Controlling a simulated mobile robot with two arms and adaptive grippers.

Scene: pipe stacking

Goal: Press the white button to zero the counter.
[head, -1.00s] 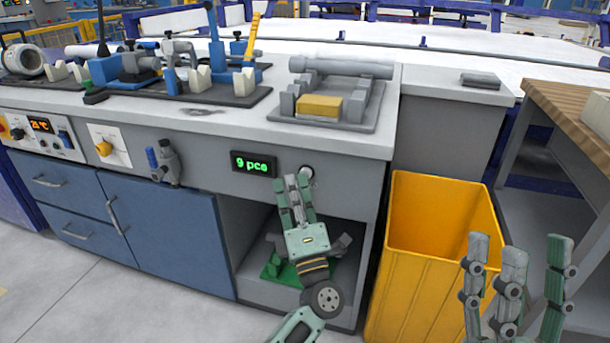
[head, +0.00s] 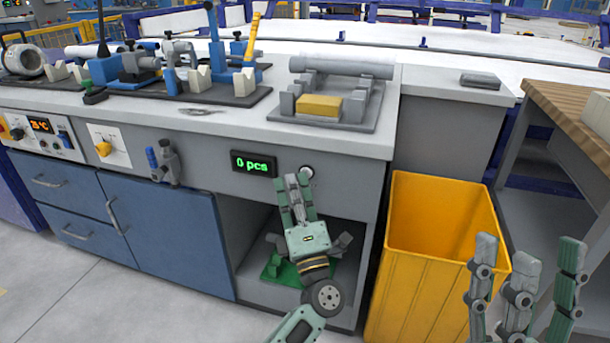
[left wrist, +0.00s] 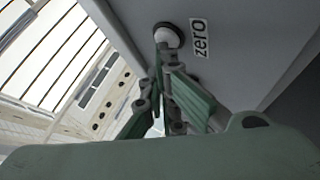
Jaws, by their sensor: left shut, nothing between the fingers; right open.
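The white button (left wrist: 168,36) sits in a dark ring on the grey bench front, beside a label reading "zero" (left wrist: 199,38). In the head view the button (head: 307,172) shows just right of my left gripper's fingertips. The counter display (head: 253,163) reads "0 pcs" in green. My left gripper (head: 297,180) is shut and empty, its fingertips up at the button; in the left wrist view they overlap the button's lower edge. Whether they touch it I cannot tell for sure. My right gripper (head: 522,262) is open and empty at the lower right.
A yellow bin (head: 432,260) stands right of the bench, close to my left arm. An open shelf with a green item (head: 281,272) lies behind that arm. A pipe (head: 345,68) and a yellow block (head: 319,105) rest in a fixture on the bench top.

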